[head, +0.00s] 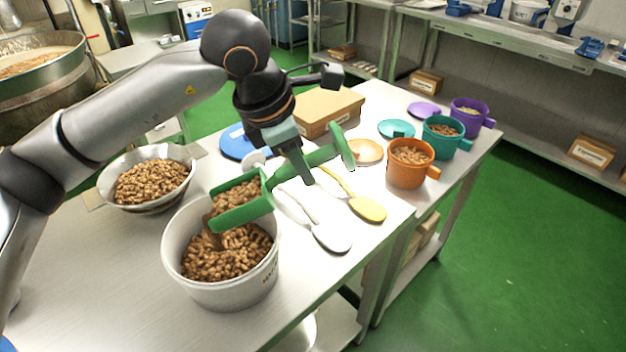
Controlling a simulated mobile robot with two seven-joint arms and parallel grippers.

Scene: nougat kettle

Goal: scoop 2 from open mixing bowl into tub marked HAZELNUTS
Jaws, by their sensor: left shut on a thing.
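My left gripper (303,162) is shut on the handle of a green scoop (243,212). The scoop is over the white tub (178,262), tilted down to the left. Brown nuts are in the scoop and at its lower lip, seemingly spilling into the tub. The tub holds a heap of brown nuts and has dark lettering on its right side, too oblique to read. The open metal mixing bowl (118,204), with brown nuts in it, stands behind and left of the tub. My right gripper is not in view.
A white spoon (331,238) and a yellow spoon (367,208) lie right of the tub. Orange (407,178), teal (436,146) and purple (483,121) cups with contents stand along the right side. A cardboard box (318,112) and a blue lid (236,142) are behind. The front left tabletop is clear.

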